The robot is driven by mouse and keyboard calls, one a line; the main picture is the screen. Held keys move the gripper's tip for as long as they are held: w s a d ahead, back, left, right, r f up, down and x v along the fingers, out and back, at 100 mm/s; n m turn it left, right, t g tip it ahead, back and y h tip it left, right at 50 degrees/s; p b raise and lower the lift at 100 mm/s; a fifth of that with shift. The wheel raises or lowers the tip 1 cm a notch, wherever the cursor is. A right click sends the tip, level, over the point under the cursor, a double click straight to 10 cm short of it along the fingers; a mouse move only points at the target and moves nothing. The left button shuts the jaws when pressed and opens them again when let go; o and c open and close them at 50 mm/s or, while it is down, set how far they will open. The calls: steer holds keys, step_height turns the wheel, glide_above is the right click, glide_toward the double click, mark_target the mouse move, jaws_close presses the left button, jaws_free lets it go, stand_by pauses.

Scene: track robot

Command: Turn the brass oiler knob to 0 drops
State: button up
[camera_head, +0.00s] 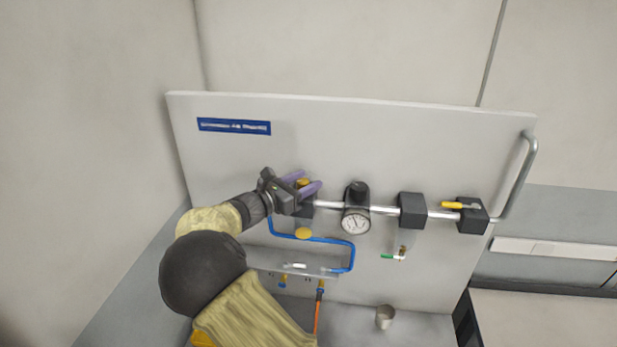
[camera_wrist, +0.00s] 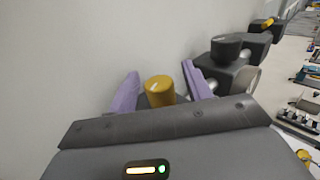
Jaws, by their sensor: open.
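The brass oiler knob (camera_wrist: 160,91) is a short yellow cylinder with a pale mark on its top, seen in the wrist view. In the head view the knob (camera_head: 303,182) shows on top of a dark block (camera_head: 304,209), partly hidden by my gripper. My gripper (camera_head: 306,184) is open, with one purple finger on each side of the knob. In the wrist view my gripper (camera_wrist: 160,90) shows a gap between the knob and the right finger; I cannot tell whether the left finger touches it. Any drop scale is too small to read.
On the pipe to the right are a black regulator knob (camera_head: 357,189), a round gauge (camera_head: 356,221), a dark block (camera_head: 412,210) and a yellow lever (camera_head: 452,205). Blue tubing (camera_head: 353,255) runs below. A metal cup (camera_head: 384,317) stands at the bottom.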

steer(key=c, duration=1)
steer(key=shift+w+d+f, duration=0.1)
steer(key=shift+d+f, duration=0.05)
steer(key=shift+o, duration=0.2)
steer(key=shift+w, duration=0.1)
steer(key=shift+a+f, duration=0.1)
steer(key=shift+a, duration=0.1)
